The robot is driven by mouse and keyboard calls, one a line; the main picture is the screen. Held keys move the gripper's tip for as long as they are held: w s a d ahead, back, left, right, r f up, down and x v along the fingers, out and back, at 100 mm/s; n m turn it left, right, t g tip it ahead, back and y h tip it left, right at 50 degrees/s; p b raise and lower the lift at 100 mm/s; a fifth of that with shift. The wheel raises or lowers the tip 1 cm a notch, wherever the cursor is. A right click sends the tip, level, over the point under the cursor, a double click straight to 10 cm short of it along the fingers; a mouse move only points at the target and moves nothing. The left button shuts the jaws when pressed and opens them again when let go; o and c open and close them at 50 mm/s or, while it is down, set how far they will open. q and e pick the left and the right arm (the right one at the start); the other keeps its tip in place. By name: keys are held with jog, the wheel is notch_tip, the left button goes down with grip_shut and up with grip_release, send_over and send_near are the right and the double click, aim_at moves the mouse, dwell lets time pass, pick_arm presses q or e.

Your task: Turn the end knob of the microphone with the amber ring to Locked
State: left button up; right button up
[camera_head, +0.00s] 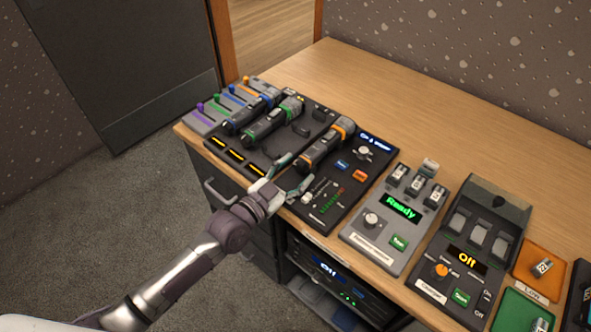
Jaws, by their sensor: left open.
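The microphone with the amber ring (325,145) lies in the rack on the dark panel, the rightmost of three microphones. Its near end points down-left toward my left gripper (295,174). My left gripper is open, with one finger on each side of the space just before that end. Whether a finger touches the end knob is too small to tell. The green-ring microphone (270,121) and the blue-ring microphone (245,115) lie to its left. Three small displays (239,156) with amber marks sit along the panel's front; they are too small to read. My right gripper is not in view.
Colored faders (219,105) stand at the panel's left. To the right are a charger-like unit showing "Ready" (401,208), a unit showing "Off" (467,258), and orange and green trays (538,262). The desk (400,95) behind is clear.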

pick_arm(q)
jog(key=v, duration=1.1)
jog(key=shift+s+a, duration=0.2)
jog(key=shift+s, duration=0.1)
